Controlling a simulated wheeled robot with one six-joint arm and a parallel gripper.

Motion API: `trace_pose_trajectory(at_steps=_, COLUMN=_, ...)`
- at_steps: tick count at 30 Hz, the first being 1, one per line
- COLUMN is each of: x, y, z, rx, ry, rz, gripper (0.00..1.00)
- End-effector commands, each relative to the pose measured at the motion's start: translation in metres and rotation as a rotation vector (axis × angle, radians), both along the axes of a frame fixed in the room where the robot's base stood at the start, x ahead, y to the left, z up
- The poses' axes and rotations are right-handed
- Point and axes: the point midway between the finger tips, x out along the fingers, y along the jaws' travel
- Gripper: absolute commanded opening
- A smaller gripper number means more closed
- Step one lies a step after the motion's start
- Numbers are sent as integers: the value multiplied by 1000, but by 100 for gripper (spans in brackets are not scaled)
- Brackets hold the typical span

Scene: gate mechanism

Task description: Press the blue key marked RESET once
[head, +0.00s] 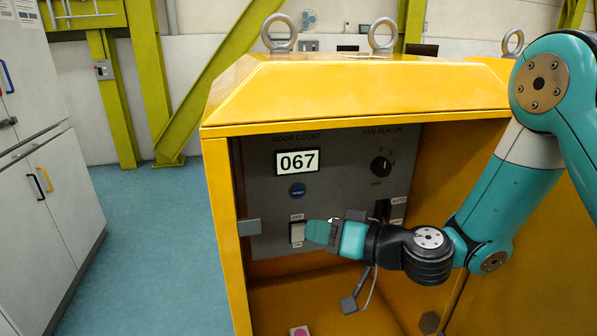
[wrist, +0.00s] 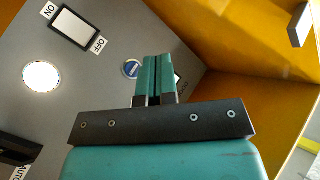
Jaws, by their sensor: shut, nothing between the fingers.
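The blue RESET key (head: 297,190) is a small round button on the grey panel, just below the white counter display (head: 297,161) reading 067. In the wrist view the blue key (wrist: 131,69) shows just left of my fingers, its right edge partly hidden by them. My gripper (head: 308,231) is shut and empty. In the head view its fingertips are below the key, beside the white rocker switch (head: 297,234). In the wrist view the closed fingertips (wrist: 158,58) point toward the panel. I cannot tell how far they are from it, and no contact with the key shows.
The panel sits inside a yellow housing (head: 360,85), with side walls close around my arm. A rotary knob (head: 380,166) and an AUTO selector (head: 382,210) are to the right. A grey bracket (head: 249,227) is at the panel's left edge. A pink button (head: 299,331) is low down.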

Motion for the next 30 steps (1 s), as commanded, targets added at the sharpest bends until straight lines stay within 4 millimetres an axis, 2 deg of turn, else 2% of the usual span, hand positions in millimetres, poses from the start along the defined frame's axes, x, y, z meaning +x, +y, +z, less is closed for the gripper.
trace_pose_trajectory(at_steps=10, x=1, y=0, z=0, rx=0, ry=0, rz=0, gripper=0)
trace_pose_trajectory(at_steps=14, x=8, y=2, z=2, rx=1, ry=0, rz=1, gripper=0)
trace_pose_trajectory(at_steps=25, x=55, y=17, z=5, rx=0, ry=-1, rz=2, gripper=0)
trace_pose_trajectory(at_steps=30, x=73, y=21, z=0, rx=0, ry=-2, rz=2, gripper=0)
